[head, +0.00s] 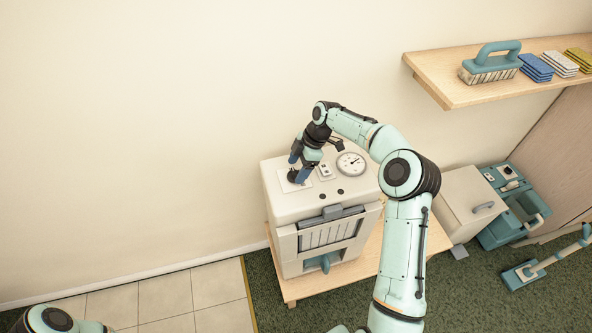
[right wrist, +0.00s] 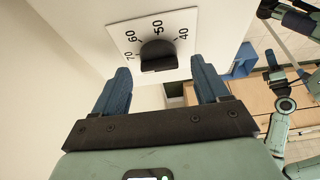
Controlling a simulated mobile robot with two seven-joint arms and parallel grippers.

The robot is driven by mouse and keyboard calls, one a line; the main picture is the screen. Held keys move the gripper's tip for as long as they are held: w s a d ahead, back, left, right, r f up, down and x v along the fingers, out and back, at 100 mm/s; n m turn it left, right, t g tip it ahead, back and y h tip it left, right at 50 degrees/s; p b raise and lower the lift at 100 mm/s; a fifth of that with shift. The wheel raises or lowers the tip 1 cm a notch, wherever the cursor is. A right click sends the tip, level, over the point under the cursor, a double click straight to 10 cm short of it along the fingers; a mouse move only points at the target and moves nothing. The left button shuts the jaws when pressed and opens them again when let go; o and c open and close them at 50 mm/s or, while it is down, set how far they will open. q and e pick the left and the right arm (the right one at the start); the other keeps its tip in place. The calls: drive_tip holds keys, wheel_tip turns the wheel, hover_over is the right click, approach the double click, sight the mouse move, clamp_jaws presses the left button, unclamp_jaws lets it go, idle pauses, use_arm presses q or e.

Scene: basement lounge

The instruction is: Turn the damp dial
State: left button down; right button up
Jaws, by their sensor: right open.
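The damp dial (right wrist: 158,54) is a black knob on a white plate (right wrist: 120,33) marked 40, 50, 60 and 70. The plate also shows in the head view (head: 290,186), on the left of the top of a cream machine (head: 284,208). My right gripper (right wrist: 160,70) is open, with blue fingers spread on either side of the knob in the right wrist view. I see clear gaps between the knob and both fingers. In the head view my right gripper (head: 300,174) hides most of the dial. My left gripper is out of view; only part of that arm shows at the bottom left.
A round gauge (head: 351,164) and a small switch plate (head: 325,171) sit close right of the dial. The machine stands on a low wooden table (head: 291,285) against the wall. A shelf (head: 440,80) with a brush (head: 490,66) and sponges (head: 536,67) hangs at upper right.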

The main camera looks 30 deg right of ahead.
drive_tip(key=shift+x, duration=0.85)
drive_tip(key=c, duration=1)
drive_tip(key=shift+c, duration=0.2)
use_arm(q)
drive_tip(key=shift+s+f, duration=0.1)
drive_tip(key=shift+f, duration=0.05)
